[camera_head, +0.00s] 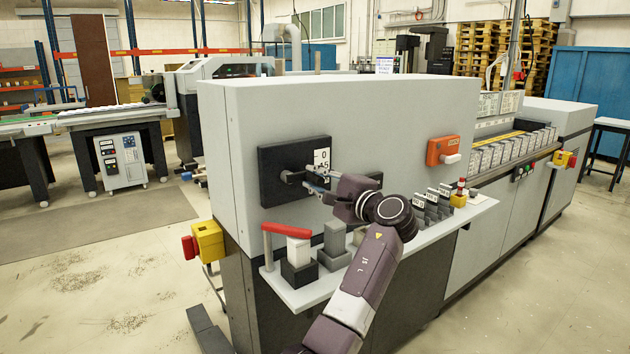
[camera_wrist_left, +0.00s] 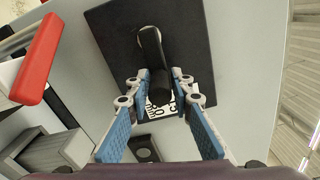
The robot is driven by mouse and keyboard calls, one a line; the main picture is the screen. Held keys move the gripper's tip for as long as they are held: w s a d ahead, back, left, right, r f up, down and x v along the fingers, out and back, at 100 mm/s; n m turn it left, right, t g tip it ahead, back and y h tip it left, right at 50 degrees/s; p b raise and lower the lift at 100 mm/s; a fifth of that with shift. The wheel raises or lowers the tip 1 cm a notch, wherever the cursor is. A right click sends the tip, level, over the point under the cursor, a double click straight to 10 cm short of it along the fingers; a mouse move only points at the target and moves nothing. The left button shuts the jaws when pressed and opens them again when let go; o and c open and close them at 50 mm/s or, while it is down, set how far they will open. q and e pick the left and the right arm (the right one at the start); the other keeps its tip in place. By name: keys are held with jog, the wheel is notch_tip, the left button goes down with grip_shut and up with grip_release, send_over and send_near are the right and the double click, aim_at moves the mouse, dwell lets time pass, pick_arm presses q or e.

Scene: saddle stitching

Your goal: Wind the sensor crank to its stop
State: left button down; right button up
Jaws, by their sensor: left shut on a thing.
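The sensor crank (camera_head: 288,177) is black and sits on a square black panel (camera_head: 275,196) on the side of the grey machine. In the left wrist view the crank arm (camera_wrist_left: 151,45) runs from its hub down to a black knob (camera_wrist_left: 159,88). My left gripper (camera_head: 310,181) is shut on the crank's knob; its blue-padded fingers show on both sides of it in the left wrist view (camera_wrist_left: 159,80). A white scale plate (camera_head: 322,157) with a 0 and further marks is on the panel, partly hidden by the fingers and knob in the wrist view. My right gripper is not in view.
Below the panel a grey shelf (camera_head: 300,296) carries a red-topped handle (camera_head: 287,229) and grey blocks (camera_head: 335,238). An orange switch box (camera_head: 443,150) is to the right, and a yellow box with a red button (camera_head: 207,240) is at the left corner.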

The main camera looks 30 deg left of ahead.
pick_arm(q)
jog(key=c, duration=1.8)
grip_release()
jog(key=shift+r, duration=0.45)
jog(key=shift+s+f, duration=0.15)
jog(key=v, duration=1.2)
